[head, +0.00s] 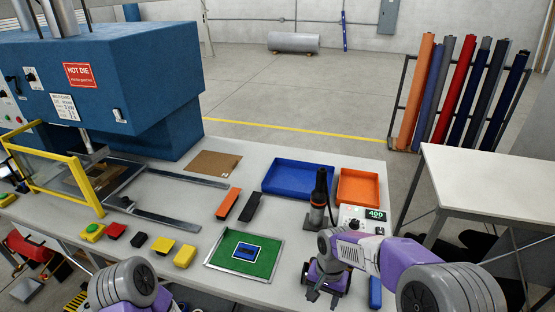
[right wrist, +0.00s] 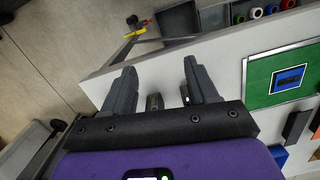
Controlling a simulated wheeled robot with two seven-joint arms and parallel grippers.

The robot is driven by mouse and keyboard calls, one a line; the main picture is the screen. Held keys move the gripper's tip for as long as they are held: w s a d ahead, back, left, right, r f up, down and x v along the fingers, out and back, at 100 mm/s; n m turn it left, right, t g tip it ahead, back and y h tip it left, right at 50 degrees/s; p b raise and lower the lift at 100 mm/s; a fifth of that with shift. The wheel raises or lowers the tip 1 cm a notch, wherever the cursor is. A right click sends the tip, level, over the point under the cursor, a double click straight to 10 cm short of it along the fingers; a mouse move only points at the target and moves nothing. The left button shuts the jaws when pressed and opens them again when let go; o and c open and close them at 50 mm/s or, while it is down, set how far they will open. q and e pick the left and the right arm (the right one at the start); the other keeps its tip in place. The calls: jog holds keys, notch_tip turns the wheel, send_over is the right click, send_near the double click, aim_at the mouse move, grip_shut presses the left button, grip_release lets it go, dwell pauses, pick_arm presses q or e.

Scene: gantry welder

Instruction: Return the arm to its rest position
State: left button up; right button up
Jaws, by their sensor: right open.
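My right arm (head: 350,250) reaches in from the right over the front of the workbench. My right gripper (head: 322,290) points downward near the bench's front edge, right of the green mat. In the right wrist view, its two dark fingers (right wrist: 160,82) stand apart with a gap between them. No object is clearly held, though small dark shapes show in the gap and I cannot tell what they are. Part of my left arm (head: 125,285) shows at the bottom left. Its gripper is out of the picture.
A green mat (head: 226,257) with a blue patch lies left of my right gripper. A black-handled tool (head: 319,200) stands close behind it, by a controller reading 400 (head: 375,216). Blue (head: 273,187) and orange (head: 369,189) trays lie behind. A blue press (head: 120,90) fills the left.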

notch_tip(320, 180, down, 13)
jog(key=n+y+b, duration=0.1)
jog(key=b, duration=0.2)
pick_arm(q)
notch_tip(320, 180, down, 10)
jog(key=w+b, duration=0.1)
jog(key=b, duration=0.5)
jog(key=shift+w+r, duration=0.15)
pick_arm(e)
jog(key=s+a+f+y, duration=0.1)
jog(key=s+f, duration=0.6)
jog(key=f, duration=0.3)
jog(key=s+a+f+n+t+y, duration=0.1)
jog(key=s+f, duration=0.6)
jog(key=f, duration=0.3)
jog(key=shift+s+a+t+y, duration=0.15)
jog(key=shift+s+t+y, duration=0.1)
jog(key=shift+t+y, duration=0.05)
jog(key=shift+o, duration=0.4)
